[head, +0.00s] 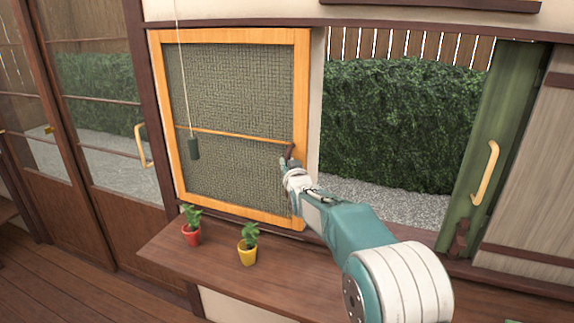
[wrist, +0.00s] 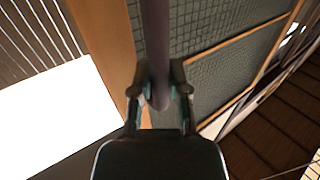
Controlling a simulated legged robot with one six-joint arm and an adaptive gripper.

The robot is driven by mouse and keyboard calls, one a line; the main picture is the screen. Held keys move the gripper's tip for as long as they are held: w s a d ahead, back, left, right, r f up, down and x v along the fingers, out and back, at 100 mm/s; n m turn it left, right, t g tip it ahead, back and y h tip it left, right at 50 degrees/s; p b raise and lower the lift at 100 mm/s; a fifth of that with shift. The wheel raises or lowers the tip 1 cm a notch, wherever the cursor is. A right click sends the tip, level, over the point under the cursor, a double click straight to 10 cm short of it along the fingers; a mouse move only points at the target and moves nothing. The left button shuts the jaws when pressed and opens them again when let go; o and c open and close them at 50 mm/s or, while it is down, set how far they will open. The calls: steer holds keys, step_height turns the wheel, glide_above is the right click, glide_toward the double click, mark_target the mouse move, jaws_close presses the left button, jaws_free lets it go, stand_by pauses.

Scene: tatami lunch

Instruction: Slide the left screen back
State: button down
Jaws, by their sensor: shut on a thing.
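The left screen (head: 240,133) is a dark mesh panel in an orange wooden frame, standing upright at the left side of the window; its mesh also shows in the wrist view (wrist: 236,29). A dark upright handle (head: 290,149) sits by the screen's right edge. My gripper (head: 287,164) is shut on this handle. In the wrist view my gripper (wrist: 160,88) has its two fingers on either side of the dark handle bar (wrist: 155,38). The handle's lower part is partly hidden by the fingers.
Right of the screen the window is open onto a hedge (head: 400,125). A green panel with a yellow handle (head: 485,172) stands farther right. A red pot (head: 191,234) and a yellow pot (head: 247,256) with plants stand on the wooden ledge (head: 215,276). A cord with a dark weight (head: 194,149) hangs before the screen.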

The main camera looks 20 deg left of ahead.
steer(key=shift+w+d, duration=0.1)
steer(key=c, duration=0.6)
jaws_free()
steer(key=shift+d, duration=0.15)
steer(key=shift+a, duration=0.3)
steer(key=v, duration=1.2)
steer(key=shift+f, duration=0.1)
